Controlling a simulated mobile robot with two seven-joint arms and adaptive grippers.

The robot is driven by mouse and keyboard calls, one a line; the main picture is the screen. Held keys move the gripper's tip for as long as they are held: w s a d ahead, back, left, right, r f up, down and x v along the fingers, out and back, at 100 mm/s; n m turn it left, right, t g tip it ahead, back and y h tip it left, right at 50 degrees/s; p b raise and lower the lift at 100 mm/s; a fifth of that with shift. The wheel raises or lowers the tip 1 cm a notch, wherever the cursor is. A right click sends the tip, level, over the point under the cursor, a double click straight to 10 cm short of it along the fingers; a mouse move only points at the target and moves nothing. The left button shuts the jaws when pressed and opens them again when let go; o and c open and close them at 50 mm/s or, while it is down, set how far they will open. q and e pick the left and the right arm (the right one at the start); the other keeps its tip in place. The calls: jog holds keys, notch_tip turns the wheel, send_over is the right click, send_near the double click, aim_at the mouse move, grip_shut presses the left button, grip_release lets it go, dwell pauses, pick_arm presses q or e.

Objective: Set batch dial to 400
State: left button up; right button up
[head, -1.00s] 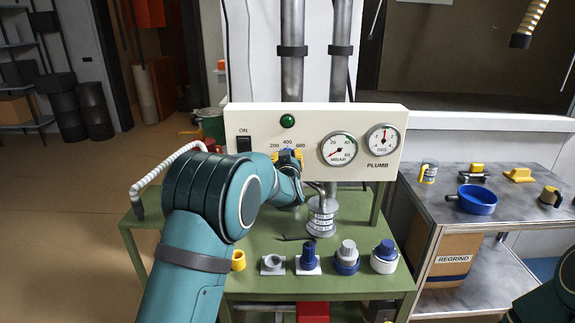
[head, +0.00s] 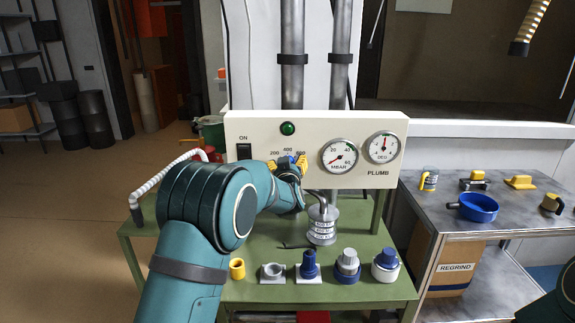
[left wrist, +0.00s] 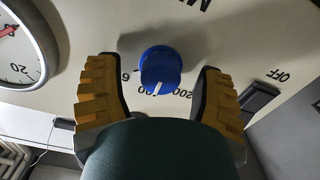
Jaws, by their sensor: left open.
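The batch dial (left wrist: 160,70) is a round blue knob on the cream panel (left wrist: 225,30). Its white pointer line points down in the left wrist view, toward the partly hidden middle number, between the 200 and 600 marks. In the head view the scale numbers (head: 288,150) show above my left gripper (head: 287,166), which hides most of the dial. My left gripper is open. Its yellow-padded fingers (left wrist: 160,95) stand on either side of the dial, with a visible gap on both sides. My right gripper is out of view.
The MBAR gauge (head: 339,155) is close right of my left gripper, and the ON switch (head: 244,151) is to the left. A labelled metal cylinder (head: 322,224) stands below on the green table (head: 245,290). Several fittings line its front. A grey side table (head: 420,205) stands right.

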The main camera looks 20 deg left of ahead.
pick_arm(q)
jog(key=shift+s, duration=0.1)
jog(key=v, duration=1.2)
jog(key=s+d+f+m+g+h, duration=0.1)
jog(key=s+f+g, duration=0.1)
jog(key=f, duration=0.6)
jog(key=s+d+f+g+h, duration=0.1)
jog(key=s+f, duration=0.3)
jog(key=f, duration=0.4)
jog(key=s+d+f+m+g+h, duration=0.1)
jog(key=s+f+g+h, duration=0.1)
jog(key=f, duration=0.6)
jog(key=shift+s+d+f+m+g+h, duration=0.1)
jog(key=shift+s+f+m+g+h, duration=0.15)
jog(key=shift+s+g, duration=0.55)
jog(key=s+d+f+g+h, duration=0.1)
jog(key=s+d+f+g, duration=0.1)
jog(key=s, duration=0.6)
jog(key=s+d+f+m+g+h, duration=0.1)
jog(key=s+d+f+g+h, duration=0.1)
jog(key=s+f+g, duration=0.2)
jog(key=s+d+f+g+h, duration=0.1)
jog(key=s+d+f+g, duration=0.1)
jog(key=s+f, duration=0.5)
jog(key=s+g, duration=0.1)
jog(key=s, duration=0.4)
jog(key=shift+d+f, duration=0.3)
jog(key=shift+f, duration=0.1)
